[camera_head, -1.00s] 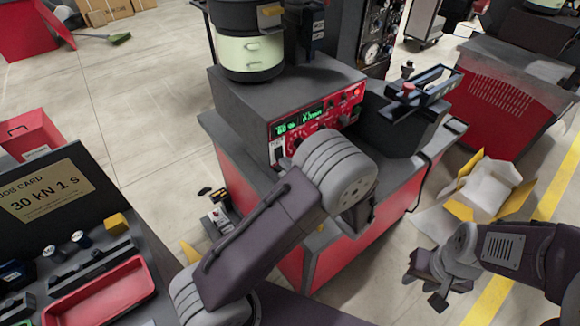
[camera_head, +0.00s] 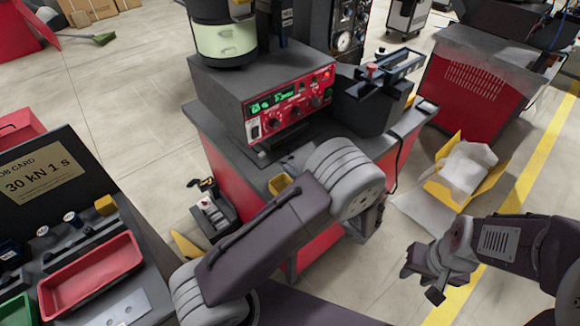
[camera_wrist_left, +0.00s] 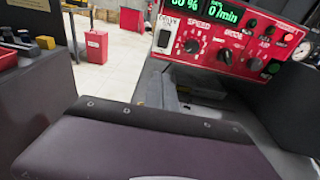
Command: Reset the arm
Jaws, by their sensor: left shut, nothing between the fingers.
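My left arm comes in from the lower left of the head view, its grey wrist joint in front of the red and grey machine. My left gripper (camera_head: 368,226) is mostly hidden behind that joint; only a dark part shows, with nothing seen held. In the left wrist view a dark purple part of my own arm fills the bottom, below the machine's red control panel (camera_wrist_left: 225,42). The panel also shows in the head view (camera_head: 290,105). My right gripper (camera_head: 424,278) hangs over the floor at the lower right, apart from everything; its finger gap is unclear.
A red tray (camera_head: 92,275) and a job card (camera_head: 40,172) are on the dark bench at left. A black device (camera_head: 385,90) stands on the machine's right side.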

